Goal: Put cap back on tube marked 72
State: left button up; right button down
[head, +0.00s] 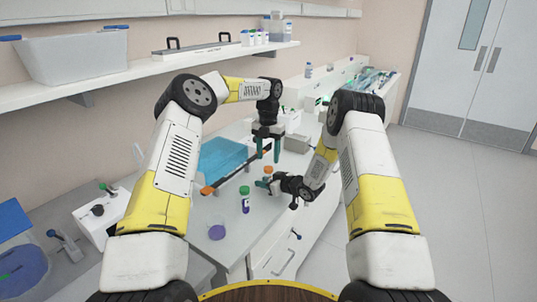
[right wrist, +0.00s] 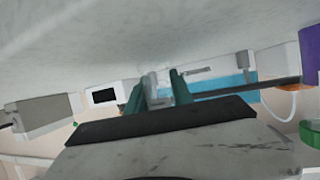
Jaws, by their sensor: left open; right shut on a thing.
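My left gripper (head: 266,150) hangs above the bench with its teal fingers pointing down, apart and empty. My right gripper (head: 266,184) is lower and nearer, reaching in from the right. It is shut on a small orange-topped thing (head: 268,169), mostly hidden by the fingers. A tube with a green cap and purple contents (head: 245,204) stands upright on the bench, left of my right gripper; its green cap (right wrist: 310,133) and purple body show at the right edge of the right wrist view, which looks upside down. No number is readable on any tube.
A dark rod with an orange end (head: 207,190) lies beside a blue pad (head: 222,158). A shelf (head: 150,70) with a clear bin (head: 75,55) runs along the wall.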

pick_arm(q)
jog(key=n, duration=0.6)
jog(key=shift+s+d+f+n, duration=0.1)
jog(key=shift+s+f+n, duration=0.1)
jog(key=shift+n, duration=0.2)
jog(key=n, duration=0.7)
jog(key=shift+s, duration=0.1)
jog(key=n, duration=0.7)
jog(key=shift+s+r+g, duration=0.1)
jog(key=shift+g, duration=0.2)
jog(key=n, duration=0.7)
jog(key=shift+r, duration=0.3)
jog(key=n, duration=0.5)
jog(key=shift+r, duration=0.25)
jog(key=n, duration=0.4)
jog(key=shift+w+r+n, duration=0.25)
jog(key=shift+r+n, duration=0.05)
jog(key=n, duration=0.4)
jog(key=shift+w+r+n, duration=0.1)
jog(key=shift+r+n, duration=0.2)
jog(key=shift+r, duration=0.05)
jog(key=n, duration=0.3)
jog(key=r+n, duration=0.1)
jog(key=n, duration=0.1)
jog(key=shift+w+n, duration=0.15)
jog(key=shift+n, duration=0.25)
